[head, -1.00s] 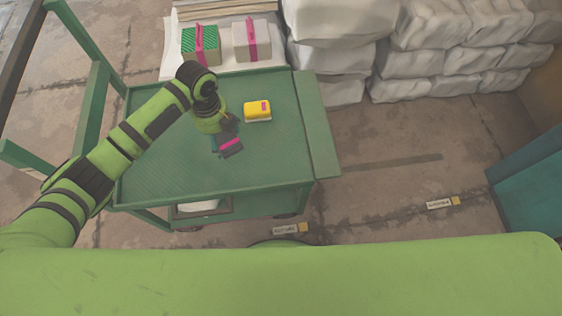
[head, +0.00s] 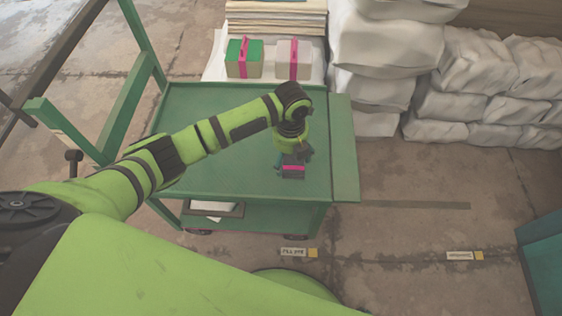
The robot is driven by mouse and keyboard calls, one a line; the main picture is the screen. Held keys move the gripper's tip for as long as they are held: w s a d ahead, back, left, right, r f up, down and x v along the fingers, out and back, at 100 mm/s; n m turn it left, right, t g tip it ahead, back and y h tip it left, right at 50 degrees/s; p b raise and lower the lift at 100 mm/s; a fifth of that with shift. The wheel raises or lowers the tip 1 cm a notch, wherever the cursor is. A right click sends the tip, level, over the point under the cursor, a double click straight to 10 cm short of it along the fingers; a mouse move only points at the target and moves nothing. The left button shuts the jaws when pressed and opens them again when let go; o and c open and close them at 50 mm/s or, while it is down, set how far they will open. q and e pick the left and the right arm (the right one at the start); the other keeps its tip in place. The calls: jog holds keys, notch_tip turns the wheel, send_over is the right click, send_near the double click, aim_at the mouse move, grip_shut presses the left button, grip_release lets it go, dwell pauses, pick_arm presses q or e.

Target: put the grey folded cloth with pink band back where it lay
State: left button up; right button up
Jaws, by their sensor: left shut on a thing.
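The grey folded cloth with the pink band (head: 293,175) shows at the right part of the green cart top, near its front edge. My left gripper (head: 293,156) points down from above and is shut on it. The pink band faces up below the fingers. I cannot tell whether the cloth touches the cart top or hangs just above it. My right gripper is not in view.
The green cart top (head: 220,168) is clear to the left and in front of my arm. White sacks (head: 375,70) are stacked at the right.

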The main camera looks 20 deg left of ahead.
pick_arm(q)
jog(key=a+f, duration=0.1)
jog(key=w+a+f, duration=0.1)
jog(key=shift+a, duration=0.4)
notch_tip(320, 180, down, 4)
jog(key=shift+r+b, duration=0.1)
jog(key=shift+b, duration=0.35)
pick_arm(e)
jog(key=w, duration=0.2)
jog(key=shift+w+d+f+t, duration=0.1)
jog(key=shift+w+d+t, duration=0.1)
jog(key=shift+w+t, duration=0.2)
pick_arm(q)
jog(key=shift+f, duration=0.25)
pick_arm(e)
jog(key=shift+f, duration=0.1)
pick_arm(q)
jog(key=o, duration=1)
jog(key=shift+c, duration=0.2)
jog(key=shift+r, duration=0.1)
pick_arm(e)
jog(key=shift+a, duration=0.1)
